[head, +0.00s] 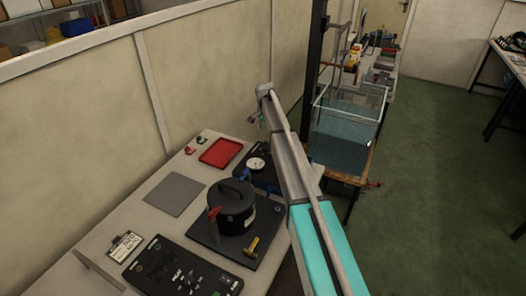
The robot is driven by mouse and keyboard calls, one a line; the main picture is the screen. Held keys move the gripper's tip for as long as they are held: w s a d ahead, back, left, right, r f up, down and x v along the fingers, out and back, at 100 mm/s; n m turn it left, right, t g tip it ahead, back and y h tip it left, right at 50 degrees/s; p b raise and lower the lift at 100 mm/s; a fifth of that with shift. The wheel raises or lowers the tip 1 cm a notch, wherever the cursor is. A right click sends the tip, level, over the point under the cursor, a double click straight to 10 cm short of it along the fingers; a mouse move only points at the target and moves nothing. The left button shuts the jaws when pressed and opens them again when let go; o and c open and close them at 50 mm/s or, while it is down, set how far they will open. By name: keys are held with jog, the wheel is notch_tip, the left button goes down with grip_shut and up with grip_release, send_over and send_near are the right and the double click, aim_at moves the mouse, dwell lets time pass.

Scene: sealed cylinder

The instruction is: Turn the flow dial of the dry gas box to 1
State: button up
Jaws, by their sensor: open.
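My gripper (262,121) hangs at the far end of my raised arm, above the back right part of the bench. It is small in the picture; it is open and I see nothing held in it. Below it is a black unit with a round white gauge (256,163), partly hidden by my arm on the right. A flat black panel (180,270) with several small knobs and white markings lies at the front of the bench. I cannot tell which of these is the dry gas box, and the flow dial's setting is not readable.
A black lidded cylinder (232,205) stands on a dark plate with a yellow-handled tool (252,247). A red tray (221,152), a grey mat (174,194) and a label card (124,246) lie on the bench. A water tank (340,150) stands right of my arm.

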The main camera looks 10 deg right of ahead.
aim_at(265, 147)
jog(key=shift+f+b, duration=5)
jog(key=shift+f, duration=0.25)
